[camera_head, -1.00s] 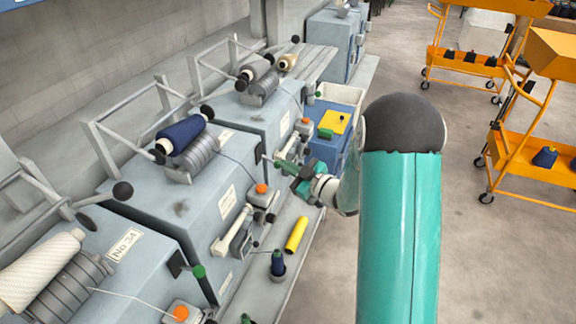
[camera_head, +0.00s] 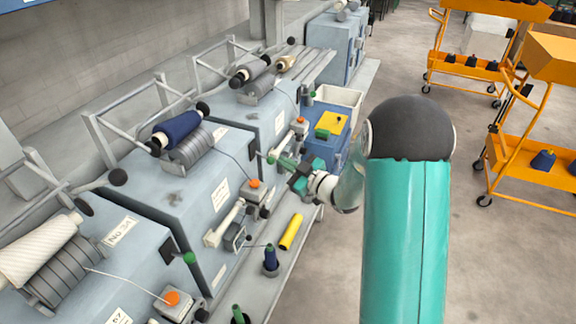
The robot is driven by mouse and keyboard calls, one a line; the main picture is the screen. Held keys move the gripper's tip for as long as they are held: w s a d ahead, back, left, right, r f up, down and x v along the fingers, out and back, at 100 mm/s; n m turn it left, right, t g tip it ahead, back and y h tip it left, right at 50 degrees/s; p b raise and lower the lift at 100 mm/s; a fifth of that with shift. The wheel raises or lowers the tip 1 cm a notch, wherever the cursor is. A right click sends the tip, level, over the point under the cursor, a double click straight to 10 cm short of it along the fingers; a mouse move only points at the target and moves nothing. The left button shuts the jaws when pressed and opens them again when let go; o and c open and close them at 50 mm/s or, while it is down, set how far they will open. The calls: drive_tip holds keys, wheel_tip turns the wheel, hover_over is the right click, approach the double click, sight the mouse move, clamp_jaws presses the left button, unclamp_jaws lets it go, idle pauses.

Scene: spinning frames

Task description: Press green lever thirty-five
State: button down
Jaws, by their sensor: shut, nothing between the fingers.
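A green-knobbed lever (camera_head: 271,160) sticks out at the far front edge of the middle machine (camera_head: 190,205), which carries a navy spool. That machine's plate (camera_head: 220,194) is too small to read; the nearer machine's plate (camera_head: 121,231) reads No 34. Another green-knobbed lever (camera_head: 189,258) sits at the edge of that nearer machine. My gripper (camera_head: 282,163) is shut and empty, its tips pointing left just beside the far lever's knob. I cannot tell whether they touch. The lever's arm is mostly too small to make out.
Orange buttons (camera_head: 254,184) and small fittings line the machine fronts. A blue box (camera_head: 325,150) is just behind my gripper. Orange carts (camera_head: 535,160) stand right; the floor between is clear.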

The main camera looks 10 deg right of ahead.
drive_tip(key=f+v, duration=0.1)
drive_tip(key=v, duration=0.8)
drive_tip(key=shift+s+d+f, duration=0.25)
drive_tip(key=shift+f, duration=0.05)
wheel_tip(320, 180, up, 7)
drive_tip(key=w+d+m+h, duration=0.2)
drive_tip(key=m+h, duration=0.1)
drive_tip(key=h, duration=0.4)
drive_tip(key=s+d+r+m+g+h, duration=0.1)
drive_tip(key=s+r+m+g+h, duration=0.25)
drive_tip(key=s+r+h, duration=0.2)
drive_tip(key=s+a+r+m+g+y, duration=0.1)
drive_tip(key=s+a, duration=0.3)
drive_tip(key=s, duration=0.7)
drive_tip(key=s+a+r+m+g+y, duration=0.1)
drive_tip(key=s+a+m+g, duration=0.2)
drive_tip(key=s, duration=0.8)
drive_tip(key=shift+s+a+r+m+g, duration=0.2)
drive_tip(key=shift+a+r+m+g, duration=0.15)
drive_tip(key=shift+a+g, duration=0.35)
